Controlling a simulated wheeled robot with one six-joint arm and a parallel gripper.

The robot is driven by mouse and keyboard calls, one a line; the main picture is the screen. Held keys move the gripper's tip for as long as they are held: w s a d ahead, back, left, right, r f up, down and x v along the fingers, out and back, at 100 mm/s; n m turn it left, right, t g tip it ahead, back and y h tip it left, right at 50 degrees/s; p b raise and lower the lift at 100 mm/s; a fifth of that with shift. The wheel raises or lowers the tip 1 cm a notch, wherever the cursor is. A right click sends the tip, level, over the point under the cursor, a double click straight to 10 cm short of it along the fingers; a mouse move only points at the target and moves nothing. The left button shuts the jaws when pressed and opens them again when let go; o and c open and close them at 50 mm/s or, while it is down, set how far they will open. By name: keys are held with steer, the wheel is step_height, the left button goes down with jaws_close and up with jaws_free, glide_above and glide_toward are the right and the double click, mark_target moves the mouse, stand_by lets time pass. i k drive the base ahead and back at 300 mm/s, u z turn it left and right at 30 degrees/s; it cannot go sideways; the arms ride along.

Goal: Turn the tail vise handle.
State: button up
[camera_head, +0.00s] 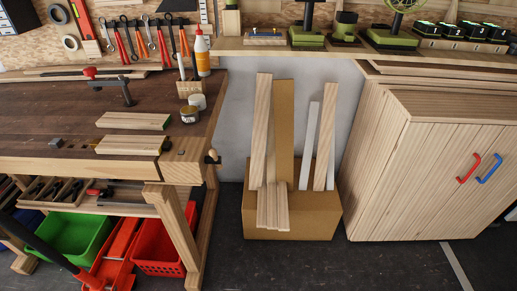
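The wooden workbench (60,120) fills the left side of the view. The tail vise (182,165) is at its right front corner. The tail vise handle (213,156) sticks out past the right end of the bench, with a small pale wooden part and a dark metal part. It is small in the picture, so its exact angle is hard to tell. Nothing touches it. My gripper is not in view.
Two boards (133,121), a jar (189,115) and a glue bottle (202,52) are on the bench. Red (160,250) and green (75,238) crates sit below. Dark floor between is clear.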

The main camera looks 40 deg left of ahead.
mark_target(212, 158)
steer(key=z, duration=0.05)
steer(key=i, duration=0.75)
steer(key=u, duration=0.95)
steer(key=i, duration=0.55)
steer(key=u, duration=0.55)
